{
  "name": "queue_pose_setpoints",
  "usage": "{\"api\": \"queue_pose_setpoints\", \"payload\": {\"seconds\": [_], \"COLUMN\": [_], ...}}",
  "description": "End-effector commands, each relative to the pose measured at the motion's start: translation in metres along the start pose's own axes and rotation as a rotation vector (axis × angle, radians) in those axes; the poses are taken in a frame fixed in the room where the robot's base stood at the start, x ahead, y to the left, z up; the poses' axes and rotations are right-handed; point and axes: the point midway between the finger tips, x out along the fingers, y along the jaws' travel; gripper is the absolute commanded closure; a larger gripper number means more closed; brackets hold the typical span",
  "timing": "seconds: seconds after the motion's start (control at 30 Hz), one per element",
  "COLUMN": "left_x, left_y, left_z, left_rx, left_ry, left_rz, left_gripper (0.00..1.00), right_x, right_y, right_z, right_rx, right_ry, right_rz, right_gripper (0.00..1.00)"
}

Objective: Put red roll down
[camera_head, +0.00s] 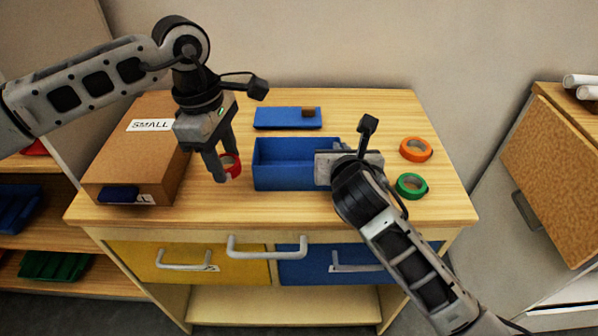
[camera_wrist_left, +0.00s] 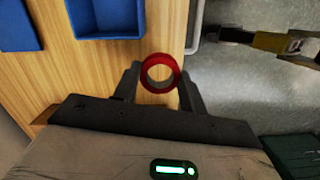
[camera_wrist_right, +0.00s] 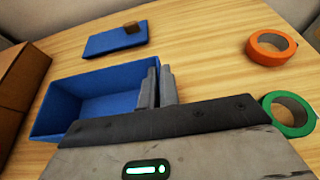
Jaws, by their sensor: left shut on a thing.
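The red roll (camera_head: 231,165) is a ring of tape between the fingers of my left gripper (camera_head: 225,172), left of the blue bin. In the left wrist view the red roll (camera_wrist_left: 160,72) sits between both fingertips, with wood table and grey floor behind it. I cannot tell whether it touches the table. My right gripper (camera_wrist_right: 158,88) has its fingers close together with nothing seen between them, at the right end of the blue bin. In the head view its own wrist hides its fingertips.
The open blue bin (camera_head: 285,183) stands mid-table and looks empty. A blue lid (camera_head: 275,118) with a small brown block (camera_head: 308,112) lies behind it. An orange roll (camera_head: 416,149) and a green roll (camera_head: 411,186) lie at right. A cardboard box (camera_head: 128,165) stands at left.

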Motion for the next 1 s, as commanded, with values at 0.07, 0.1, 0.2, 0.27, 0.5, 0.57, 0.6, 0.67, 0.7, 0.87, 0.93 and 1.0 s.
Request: {"api": "queue_pose_setpoints", "payload": {"seconds": [0.07, 0.1, 0.2, 0.27, 0.5, 0.57, 0.6, 0.67, 0.7, 0.87, 0.93, 1.0], "left_x": [-0.003, -0.004, -0.007, -0.009, -0.016, -0.017, -0.018, -0.019, -0.02, -0.021, -0.019, -0.01], "left_y": [0.012, 0.018, 0.031, 0.039, 0.065, 0.07, 0.073, 0.076, 0.079, 0.084, 0.085, 0.085], "left_z": [0.011, 0.015, 0.028, 0.035, 0.066, 0.073, 0.078, 0.084, 0.088, 0.097, 0.098, 0.098], "left_rx": [-0.191, -0.291, -0.541, -0.691, -1.292, -1.432, -1.519, -1.639, -1.709, -1.904, -1.946, -1.966], "left_ry": [-0.001, -0.001, -0.001, -0.001, 0.0, 0.0, 0.001, 0.001, 0.001, 0.001, 0.002, 0.005], "left_rz": [0.025, 0.037, 0.069, 0.088, 0.163, 0.18, 0.191, 0.205, 0.213, 0.239, 0.242, 0.243], "left_gripper": [0.8, 0.8, 0.8, 0.8, 0.8, 0.8, 0.8, 0.8, 0.8, 0.8, 0.8, 0.8], "right_x": [0.0, 0.0, 0.0, 0.0, 0.0, 0.0, 0.0, 0.0, 0.0, 0.0, 0.0, 0.0], "right_y": [0.0, 0.0, 0.0, 0.0, 0.0, 0.0, 0.0, 0.0, 0.0, 0.0, 0.0, 0.0], "right_z": [0.0, 0.0, 0.0, 0.0, 0.0, 0.0, 0.0, 0.0, 0.0, 0.0, 0.0, -0.001], "right_rx": [0.0, 0.0, 0.0, 0.0, 0.0, 0.0, 0.0, 0.0, 0.0, 0.0, 0.0, 0.0], "right_ry": [0.001, 0.001, 0.001, 0.001, 0.001, 0.001, 0.001, 0.001, 0.001, 0.001, 0.001, 0.001], "right_rz": [0.0, 0.0, 0.0, 0.0, 0.0, 0.0, -0.001, -0.001, -0.001, -0.001, -0.001, -0.001], "right_gripper": [1.0, 1.0, 1.0, 1.0, 1.0, 1.0, 1.0, 1.0, 1.0, 1.0, 1.0, 1.0]}}
